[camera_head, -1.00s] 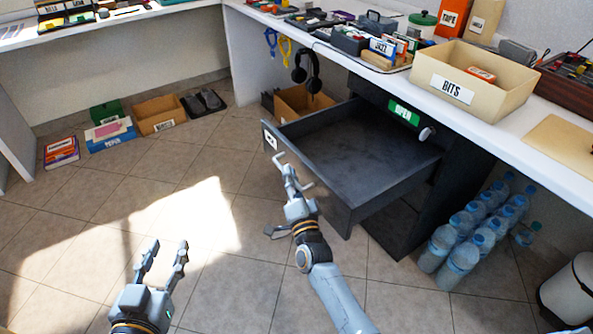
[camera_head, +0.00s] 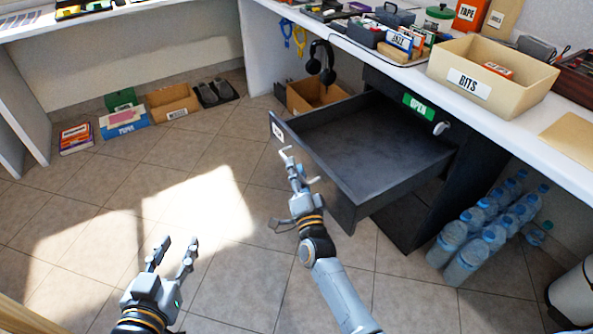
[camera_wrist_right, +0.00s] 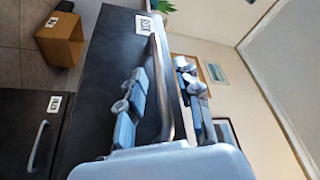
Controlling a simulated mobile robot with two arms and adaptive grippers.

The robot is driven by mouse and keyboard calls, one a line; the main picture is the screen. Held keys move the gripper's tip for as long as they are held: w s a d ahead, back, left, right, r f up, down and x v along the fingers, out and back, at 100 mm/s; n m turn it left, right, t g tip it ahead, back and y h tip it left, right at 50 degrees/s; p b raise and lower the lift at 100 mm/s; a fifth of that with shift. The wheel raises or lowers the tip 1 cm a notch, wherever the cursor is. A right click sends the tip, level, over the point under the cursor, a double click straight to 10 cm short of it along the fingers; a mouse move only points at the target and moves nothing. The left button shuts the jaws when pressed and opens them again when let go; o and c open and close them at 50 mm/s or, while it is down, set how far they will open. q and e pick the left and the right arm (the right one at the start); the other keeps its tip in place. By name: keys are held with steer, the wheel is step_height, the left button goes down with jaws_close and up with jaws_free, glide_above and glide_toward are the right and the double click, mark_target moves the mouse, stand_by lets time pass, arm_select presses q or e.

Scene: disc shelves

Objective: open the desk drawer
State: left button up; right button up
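The dark grey desk drawer (camera_head: 375,150) is pulled far out from under the white desk, and its empty inside shows. My right gripper (camera_head: 298,167) is at the outer side of the drawer front. In the right wrist view a grey bar handle (camera_wrist_right: 163,85) on the dark drawer front (camera_wrist_right: 100,75) runs between the two fingers of this gripper (camera_wrist_right: 162,80). The fingers stand apart with gaps beside the bar; contact is hard to tell. My left gripper (camera_head: 177,243) is open and empty above the floor at the lower left.
Another dark drawer front with a handle (camera_wrist_right: 38,145) shows in the wrist view. Water bottles (camera_head: 485,235) stand right of the cabinet. A cardboard box (camera_head: 315,95) lies behind the drawer, and headphones (camera_head: 322,62) hang above it.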

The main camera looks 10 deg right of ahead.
steer(key=shift+s, duration=0.1)
steer(key=v, duration=1.2)
